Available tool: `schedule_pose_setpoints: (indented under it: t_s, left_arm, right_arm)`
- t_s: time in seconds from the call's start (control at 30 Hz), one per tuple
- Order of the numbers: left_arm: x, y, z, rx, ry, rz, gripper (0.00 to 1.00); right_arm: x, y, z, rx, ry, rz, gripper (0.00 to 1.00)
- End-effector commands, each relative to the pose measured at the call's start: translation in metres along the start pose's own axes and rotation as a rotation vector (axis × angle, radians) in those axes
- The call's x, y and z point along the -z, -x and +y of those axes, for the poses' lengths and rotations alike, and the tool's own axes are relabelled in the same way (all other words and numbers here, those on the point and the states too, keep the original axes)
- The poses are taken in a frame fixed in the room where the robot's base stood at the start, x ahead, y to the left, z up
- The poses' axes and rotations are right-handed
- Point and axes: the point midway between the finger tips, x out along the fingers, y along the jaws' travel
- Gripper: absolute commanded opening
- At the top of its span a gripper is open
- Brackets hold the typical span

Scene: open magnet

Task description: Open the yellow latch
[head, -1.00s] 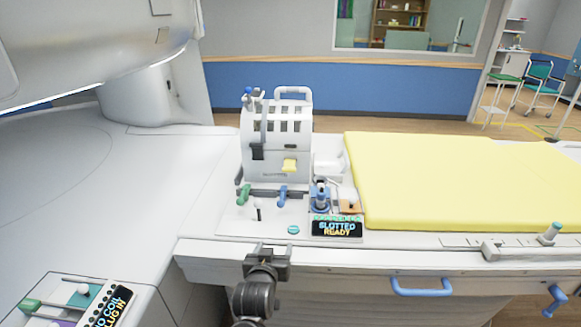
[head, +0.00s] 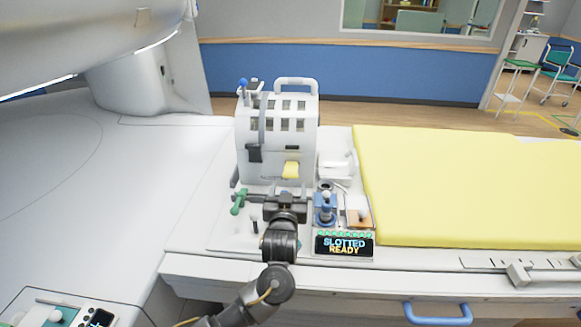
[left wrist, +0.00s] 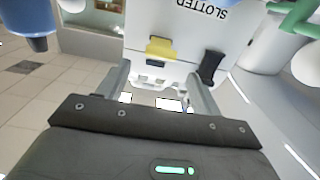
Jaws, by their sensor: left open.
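The yellow latch (head: 291,170) is a small block on the lower front of a white slotted coil housing (head: 272,135). In the left wrist view, which shows the housing upside down, the latch (left wrist: 161,48) lies ahead of the fingers, between their lines. My left gripper (head: 286,196) is open and empty, just in front of and below the latch in the head view. Its two fingers show apart in the left wrist view (left wrist: 158,75), not touching the latch. My right gripper is out of view.
A black clip (head: 254,153) is left of the latch. A green handle (head: 238,202) stands left of my gripper; a blue plunger (head: 325,208) and a "SLOTTED READY" display (head: 344,244) are to its right. A yellow mattress (head: 450,185) fills the right side.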

Motion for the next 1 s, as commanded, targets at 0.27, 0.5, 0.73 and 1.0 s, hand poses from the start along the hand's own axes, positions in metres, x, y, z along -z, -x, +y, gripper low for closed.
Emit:
schedule_pose_setpoints:
  t_s: [0.27,0.5,0.73,1.0]
  left_arm:
    - [0.003,-0.050,-0.003,0.004,-0.004,0.001,0.65]
    - [0.002,-0.085,-0.003,0.004,-0.002,0.001,0.65]
    - [0.001,-0.098,-0.003,0.004,0.001,0.000,0.65]
    - [0.000,-0.099,-0.003,0.003,0.001,0.000,0.65]
  right_arm:
    - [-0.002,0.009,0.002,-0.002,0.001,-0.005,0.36]
    - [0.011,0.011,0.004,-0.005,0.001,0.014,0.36]
    - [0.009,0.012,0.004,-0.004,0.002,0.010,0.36]
    - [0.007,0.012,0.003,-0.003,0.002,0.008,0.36]
